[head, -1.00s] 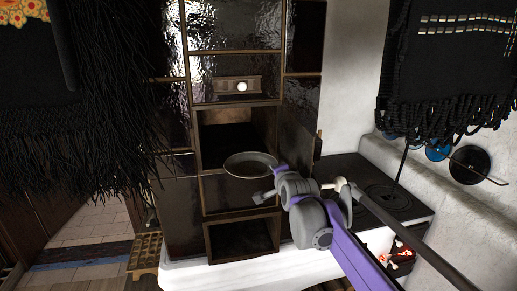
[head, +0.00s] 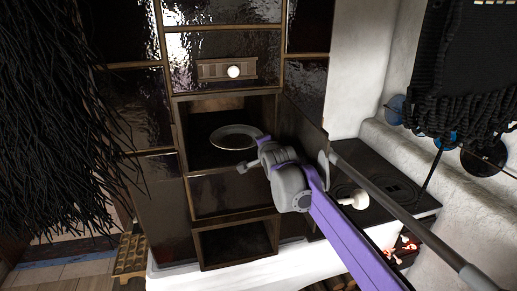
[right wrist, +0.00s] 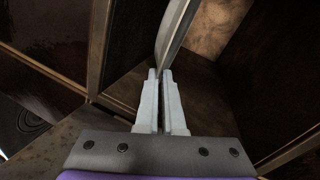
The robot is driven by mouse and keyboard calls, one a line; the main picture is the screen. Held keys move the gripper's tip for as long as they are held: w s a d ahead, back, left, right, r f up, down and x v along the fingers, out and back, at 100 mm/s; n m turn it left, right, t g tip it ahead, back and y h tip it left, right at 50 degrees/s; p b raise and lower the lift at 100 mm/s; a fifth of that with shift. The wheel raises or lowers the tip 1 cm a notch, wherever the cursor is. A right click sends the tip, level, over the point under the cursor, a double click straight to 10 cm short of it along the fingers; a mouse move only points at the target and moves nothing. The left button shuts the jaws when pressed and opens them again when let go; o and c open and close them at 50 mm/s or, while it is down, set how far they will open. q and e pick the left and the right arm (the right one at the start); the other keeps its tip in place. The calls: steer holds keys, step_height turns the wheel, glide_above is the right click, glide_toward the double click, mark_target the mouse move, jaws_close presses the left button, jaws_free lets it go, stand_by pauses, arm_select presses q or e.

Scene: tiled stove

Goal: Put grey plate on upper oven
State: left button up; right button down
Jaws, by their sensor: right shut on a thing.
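The grey plate (head: 237,136) is round and shallow. In the head view it is held roughly level at the mouth of the upper oven (head: 203,159), an open dark compartment in the tiled stove. My right gripper (head: 262,141) is shut on the plate's right rim. In the right wrist view the fingers (right wrist: 160,98) pinch the plate (right wrist: 174,35), seen edge-on, with the oven's inside walls around it. I cannot tell whether the plate touches the oven floor. My left gripper is not in view.
The oven's open door (head: 303,125) stands just right of my right gripper. A lower open compartment (head: 236,243) lies below. A dark stovetop (head: 385,187) is at the right, and dark fringed cloths hang at left and upper right.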

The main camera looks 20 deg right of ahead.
steer(key=f, duration=0.2)
steer(key=w+f+b, duration=0.1)
steer(key=f, duration=0.1)
steer(key=shift+d+f, duration=0.1)
steer(key=shift+f, duration=0.15)
steer(key=shift+s+r, duration=0.6)
steer(key=shift+s, duration=0.1)
steer(key=shift+w+f, duration=0.2)
steer(key=shift+w, duration=0.1)
steer(key=c, duration=1.3)
jaws_free()
steer(key=shift+w+f, duration=0.1)
steer(key=shift+w, duration=0.1)
steer(key=shift+s, duration=0.25)
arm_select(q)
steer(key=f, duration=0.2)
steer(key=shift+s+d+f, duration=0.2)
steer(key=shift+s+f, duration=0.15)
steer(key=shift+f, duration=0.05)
arm_select(e)
steer(key=shift+r, duration=0.25)
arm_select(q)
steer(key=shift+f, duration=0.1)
arm_select(e)
steer(key=v, duration=1.2)
steer(key=shift+w, duration=0.1)
